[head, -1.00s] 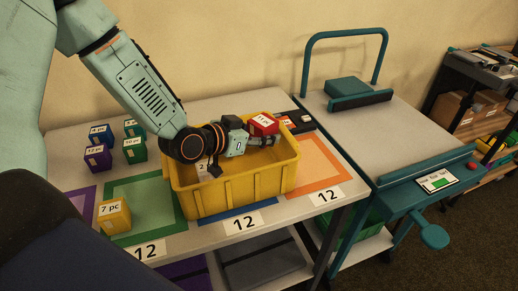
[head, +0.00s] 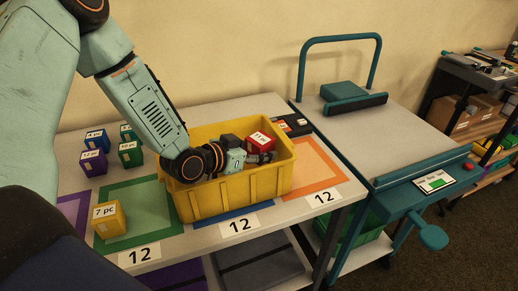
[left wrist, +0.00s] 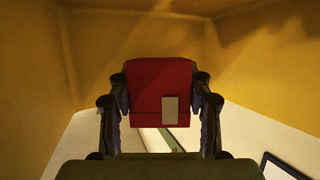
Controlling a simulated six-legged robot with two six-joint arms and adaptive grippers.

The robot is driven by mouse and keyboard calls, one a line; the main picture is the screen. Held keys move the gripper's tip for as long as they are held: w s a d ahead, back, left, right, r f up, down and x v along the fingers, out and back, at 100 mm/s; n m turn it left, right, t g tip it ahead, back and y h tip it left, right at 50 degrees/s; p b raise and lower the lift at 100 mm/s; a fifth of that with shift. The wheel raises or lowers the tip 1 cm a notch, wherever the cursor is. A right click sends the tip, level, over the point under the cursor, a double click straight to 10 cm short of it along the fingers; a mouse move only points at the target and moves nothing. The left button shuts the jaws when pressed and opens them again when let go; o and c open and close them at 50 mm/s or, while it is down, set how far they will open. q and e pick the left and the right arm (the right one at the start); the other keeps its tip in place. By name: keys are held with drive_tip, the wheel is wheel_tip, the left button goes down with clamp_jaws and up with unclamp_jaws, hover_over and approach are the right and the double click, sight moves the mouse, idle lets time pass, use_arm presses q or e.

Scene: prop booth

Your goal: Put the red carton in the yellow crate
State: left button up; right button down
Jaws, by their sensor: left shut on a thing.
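The red carton (head: 260,141), with a white label on top, is held low inside the yellow crate (head: 235,193), with its top near the height of the back rim. My left gripper (head: 258,156) reaches into the crate from the left and is shut on the carton. In the left wrist view the red carton (left wrist: 160,88) sits between the two fingers, with the crate's yellow walls (left wrist: 255,60) around it. I cannot tell whether the carton's underside touches the crate floor. My right gripper is not in view.
A yellow box (head: 109,219) stands on the green-framed area left of the crate. Several small purple, blue and green boxes, one purple (head: 93,163), stand behind. The orange-framed area (head: 312,165) is clear. A dark tray (head: 293,124) lies behind the crate. A teal-framed cart (head: 400,135) stands right.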

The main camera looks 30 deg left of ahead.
sight(251, 147)
use_arm(q)
drive_tip(key=shift+w+a+f, duration=0.1)
drive_tip(key=shift+w+f, duration=0.05)
drive_tip(key=shift+f, duration=0.1)
drive_tip(key=o, duration=0.8)
drive_tip(key=shift+w+a, duration=0.1)
drive_tip(key=shift+c, duration=0.2)
drive_tip(key=shift+o, duration=2.2)
drive_tip(key=shift+s+d+r, duration=0.2)
drive_tip(key=shift+s, duration=0.05)
drive_tip(key=shift+w+a+f, duration=0.1)
drive_tip(key=shift+w+a, duration=0.05)
drive_tip(key=shift+w, duration=0.05)
drive_tip(key=shift+r, duration=0.25)
drive_tip(key=p+v, duration=0.1)
drive_tip(key=v, duration=0.1)
drive_tip(key=p+v, duration=0.2)
drive_tip(key=shift+s+r, duration=0.1)
drive_tip(key=shift+r, duration=0.35)
drive_tip(key=shift+p+v, duration=0.9)
drive_tip(key=shift+v, duration=0.45)
drive_tip(key=shift+s+a, duration=0.1)
drive_tip(key=shift+s, duration=0.25)
